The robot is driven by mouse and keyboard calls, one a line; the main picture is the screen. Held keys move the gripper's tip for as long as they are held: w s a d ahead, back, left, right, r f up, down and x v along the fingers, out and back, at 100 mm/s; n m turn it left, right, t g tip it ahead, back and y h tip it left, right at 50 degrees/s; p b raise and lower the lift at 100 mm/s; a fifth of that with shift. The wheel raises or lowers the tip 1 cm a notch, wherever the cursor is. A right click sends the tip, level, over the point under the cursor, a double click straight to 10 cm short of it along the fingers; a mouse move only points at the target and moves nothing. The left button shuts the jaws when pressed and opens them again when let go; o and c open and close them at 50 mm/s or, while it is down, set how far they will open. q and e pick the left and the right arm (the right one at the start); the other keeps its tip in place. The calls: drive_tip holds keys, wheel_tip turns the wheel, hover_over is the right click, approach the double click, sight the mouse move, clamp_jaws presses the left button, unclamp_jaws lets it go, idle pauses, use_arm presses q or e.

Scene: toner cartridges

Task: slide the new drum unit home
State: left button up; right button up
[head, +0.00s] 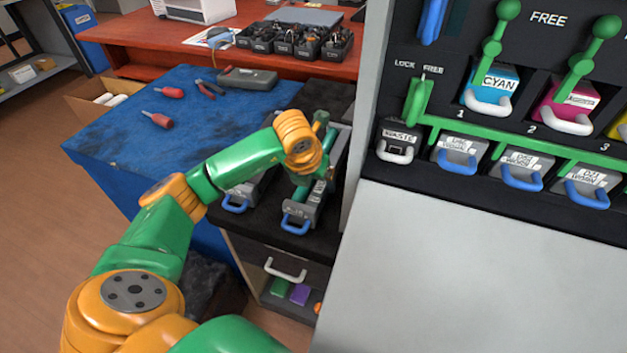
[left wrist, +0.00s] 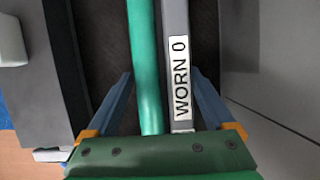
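A grey drum unit (head: 298,209) with a blue handle and a green roller lies on the dark top of a small stand. In the left wrist view its label (left wrist: 181,77) reads "WORN 0". My left gripper (left wrist: 162,78) is over this unit, one blue finger on each side of it; whether the fingers press on it I cannot tell. A second grey unit (head: 238,193) with a blue handle lies to its left, partly hidden by my arm; its label is not readable. The printer (head: 492,190) at right holds several grey units with blue handles in its lower row. My right gripper is not in view.
A grey printer side panel (head: 363,85) stands close to the right of the stand. A blue-covered table (head: 105,150) with tools is to the left. Green levers (head: 492,47) and a green bar (head: 480,131) cross the printer front. An orange bench is behind.

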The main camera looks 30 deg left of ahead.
use_arm(q)
clamp_jaws()
wheel_tip(320, 180, up, 7)
drive_tip(key=p, duration=0.5)
drive_tip(key=shift+w, duration=0.1)
drive_tip(key=shift+r+p, duration=0.1)
drive_tip(key=shift+p, duration=0.2)
